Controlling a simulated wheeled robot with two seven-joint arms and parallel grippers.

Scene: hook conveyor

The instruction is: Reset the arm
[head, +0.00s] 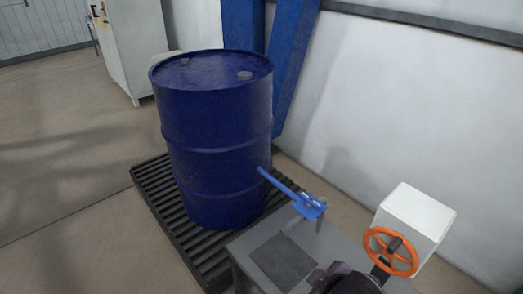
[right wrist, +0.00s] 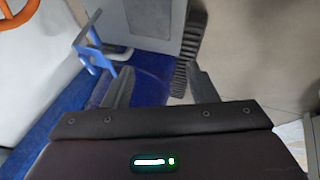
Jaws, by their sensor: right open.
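My right gripper (right wrist: 163,84) is open in the right wrist view, its two dark fingers apart with nothing between them. A blue hook-like lever (head: 290,191) stands on a small post at the grey table's edge, its long arm pointing towards the barrel. The lever also shows in the right wrist view (right wrist: 95,66), left of and beyond the left finger. A dark part of my arm shows at the bottom of the head view, over the table's near edge. My left gripper is in neither view.
A large blue barrel (head: 215,130) stands upright on a black slatted pallet (head: 158,206). The grey table (head: 247,240) carries a dark plate (head: 283,262). An orange handwheel (head: 371,243) is on a white box (head: 417,213) at right. Open floor lies left.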

